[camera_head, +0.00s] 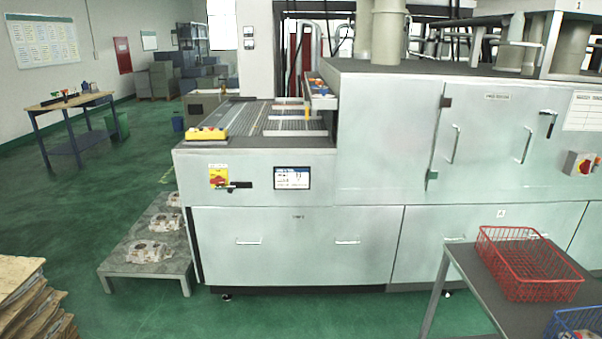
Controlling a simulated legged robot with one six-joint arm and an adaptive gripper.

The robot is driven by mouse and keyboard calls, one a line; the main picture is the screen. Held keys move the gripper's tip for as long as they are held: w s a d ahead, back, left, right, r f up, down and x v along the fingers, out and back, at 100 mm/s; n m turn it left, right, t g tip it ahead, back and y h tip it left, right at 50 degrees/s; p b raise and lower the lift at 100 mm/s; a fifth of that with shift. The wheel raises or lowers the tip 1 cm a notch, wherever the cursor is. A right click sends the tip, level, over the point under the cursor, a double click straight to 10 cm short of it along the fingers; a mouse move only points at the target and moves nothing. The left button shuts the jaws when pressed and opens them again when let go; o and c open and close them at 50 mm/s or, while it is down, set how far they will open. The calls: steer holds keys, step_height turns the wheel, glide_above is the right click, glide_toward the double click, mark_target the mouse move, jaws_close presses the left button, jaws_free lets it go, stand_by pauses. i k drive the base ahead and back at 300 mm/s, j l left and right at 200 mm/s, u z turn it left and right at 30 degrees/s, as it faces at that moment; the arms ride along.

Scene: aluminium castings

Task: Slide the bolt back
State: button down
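No part clearly readable as a sliding bolt shows at this size. A large pale grey-green machine (385,130) fills the middle and right. Its upper door (487,135) has two vertical bar handles and a black angled lever (550,123) near its upper right. A small dark fitting (446,102) sits at the door's upper left edge, and a greenish one (432,175) at its lower left. A black handle-like piece (240,186) juts from the front panel beside a red and yellow switch (218,178). The door looks closed. My gripper is not in view.
A dark table (465,262) with a red wire basket (525,262) and part of a blue basket (578,322) stands front right. A low platform (135,262) with castings is left of the machine; stacked cardboard (35,300) is front left. Green floor between is clear.

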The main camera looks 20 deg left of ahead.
mark_target(231, 188)
steer(key=i+j, duration=0.1)
steer(key=j, duration=0.35)
steer(key=i+j, duration=0.15)
steer(key=j, duration=0.3)
steer(key=i+j, duration=0.1)
steer(key=j, duration=0.35)
steer(key=i+j, duration=0.15)
steer(key=j, duration=0.3)
steer(key=i+j, duration=0.1)
steer(key=j, duration=0.35)
steer(key=i+j, duration=0.25)
steer(key=j, duration=0.2)
steer(key=i+j, duration=0.3)
steer(key=j, duration=0.2)
steer(key=i+j+u, duration=0.1)
steer(key=i+j, duration=0.15)
steer(key=j, duration=0.2)
steer(key=i+j, duration=0.3)
steer(key=j, duration=0.15)
steer(key=i+j, duration=0.25)
steer(key=j, duration=0.2)
